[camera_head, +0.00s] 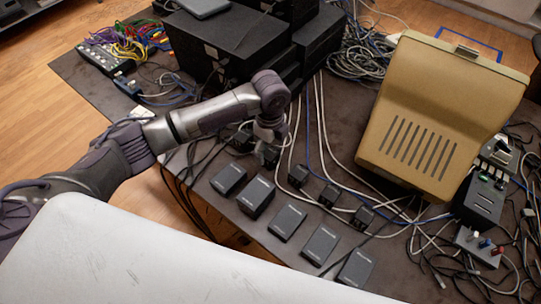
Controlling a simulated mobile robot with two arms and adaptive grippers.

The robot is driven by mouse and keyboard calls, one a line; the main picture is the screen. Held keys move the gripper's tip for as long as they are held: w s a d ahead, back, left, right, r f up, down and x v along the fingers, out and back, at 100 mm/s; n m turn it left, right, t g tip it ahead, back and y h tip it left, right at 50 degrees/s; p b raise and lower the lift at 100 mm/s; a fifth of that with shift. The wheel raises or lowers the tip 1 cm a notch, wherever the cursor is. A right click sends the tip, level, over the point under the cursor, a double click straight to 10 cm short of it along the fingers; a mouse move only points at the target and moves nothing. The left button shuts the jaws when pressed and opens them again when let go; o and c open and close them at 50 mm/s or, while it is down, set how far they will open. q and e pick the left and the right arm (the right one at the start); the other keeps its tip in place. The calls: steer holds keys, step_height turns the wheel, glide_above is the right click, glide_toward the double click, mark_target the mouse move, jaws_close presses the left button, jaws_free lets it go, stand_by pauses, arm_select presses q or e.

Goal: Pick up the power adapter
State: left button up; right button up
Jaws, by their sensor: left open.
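Several flat dark blocks that look like power adapters lie in a slanting front row on the dark table (275,246). They include the leftmost block (228,179), the second block (256,195), the middle block (288,220) and the nearest block (355,268). I cannot tell which one the task means. My left gripper (268,150) points down, open, above the left end of the back row. It partly hides what lies beneath it. My right gripper is out of view.
Black box-shaped devices (228,48) stand behind my left arm. A large beige casing (440,115) stands at the right, with a black device (482,200) beside it. Loose cables (365,55) cover much of the table. Coloured cables (125,42) lie at the far left.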

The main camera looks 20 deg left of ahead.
mark_target(271, 152)
arm_select(q)
step_height(271, 152, down, 4)
steer(key=shift+w+r, duration=0.1)
steer(key=shift+w, duration=0.05)
steer(key=shift+f, duration=0.45)
steer(key=c, duration=1.3)
steer(key=shift+c, duration=0.3)
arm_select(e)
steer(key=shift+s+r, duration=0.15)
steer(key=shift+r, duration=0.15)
